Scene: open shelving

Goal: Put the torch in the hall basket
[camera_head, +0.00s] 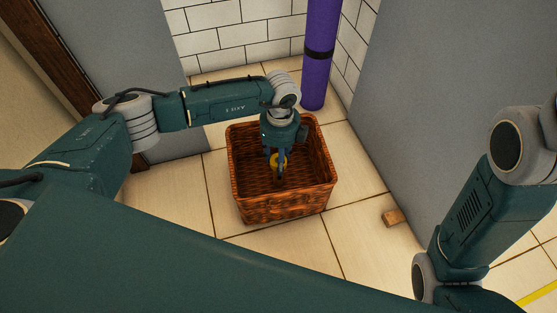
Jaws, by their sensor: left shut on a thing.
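The hall basket (285,208) is a brown woven wicker basket standing on the tiled floor in the middle of the head view. My left gripper (278,160) points down into the basket opening, inside its walls. It is shut on a small yellow and dark thing, apparently the torch (278,163). The gripper fingers hide part of it. I cannot tell whether it touches the basket floor. My right arm comes in at the right edge, but its gripper is out of view.
A purple roll (319,60) with a dark band stands upright behind the basket. A small wooden block (393,217) lies on the floor to the right, near a grey panel (435,100). Another grey panel (105,50) stands at the left. Floor in front of the basket is clear.

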